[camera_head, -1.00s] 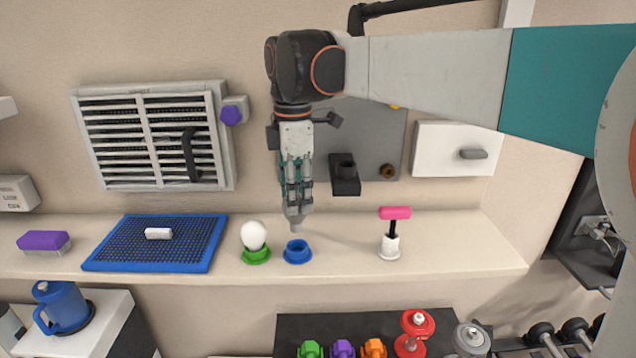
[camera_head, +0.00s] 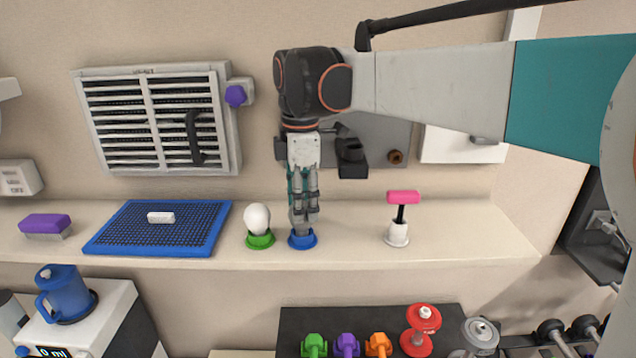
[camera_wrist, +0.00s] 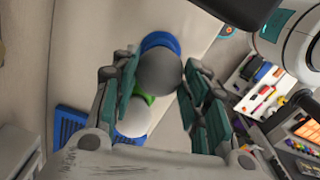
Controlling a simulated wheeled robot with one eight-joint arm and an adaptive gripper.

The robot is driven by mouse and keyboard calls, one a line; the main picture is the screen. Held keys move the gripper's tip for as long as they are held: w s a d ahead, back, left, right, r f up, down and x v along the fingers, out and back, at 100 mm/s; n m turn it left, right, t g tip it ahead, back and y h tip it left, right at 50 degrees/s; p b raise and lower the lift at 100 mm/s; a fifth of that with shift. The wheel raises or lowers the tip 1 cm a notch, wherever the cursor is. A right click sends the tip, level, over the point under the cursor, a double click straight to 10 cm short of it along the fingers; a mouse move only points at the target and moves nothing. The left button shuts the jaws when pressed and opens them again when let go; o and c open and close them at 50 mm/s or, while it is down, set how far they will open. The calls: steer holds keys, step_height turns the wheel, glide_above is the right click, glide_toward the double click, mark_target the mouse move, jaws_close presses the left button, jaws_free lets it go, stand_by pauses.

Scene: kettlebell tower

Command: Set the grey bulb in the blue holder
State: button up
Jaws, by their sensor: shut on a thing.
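The blue holder (camera_head: 302,241) stands on the shelf, right of the green holder (camera_head: 260,240). My gripper (camera_head: 303,218) points down directly over the blue holder, its fingertips close to the rim. In the wrist view the grey bulb (camera_wrist: 159,70) sits between the fingers of my gripper (camera_wrist: 160,85), with the blue holder (camera_wrist: 160,41) showing just beyond it. In the head view the fingers hide most of the bulb. I cannot tell how deep its lower end is in the holder.
A white bulb (camera_head: 257,217) stands in the green holder close to the left of my gripper. A pink-topped tool in a white holder (camera_head: 397,235) stands to the right. A blue mat (camera_head: 205,245) lies left on the shelf (camera_head: 350,247).

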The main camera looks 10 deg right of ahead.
steer(key=shift+s+f, duration=0.1)
steer(key=shift+f, duration=0.25)
steer(key=o, duration=0.9)
steer(key=o, duration=0.6)
steer(key=shift+c, duration=0.6)
steer(key=shift+c, duration=1.2)
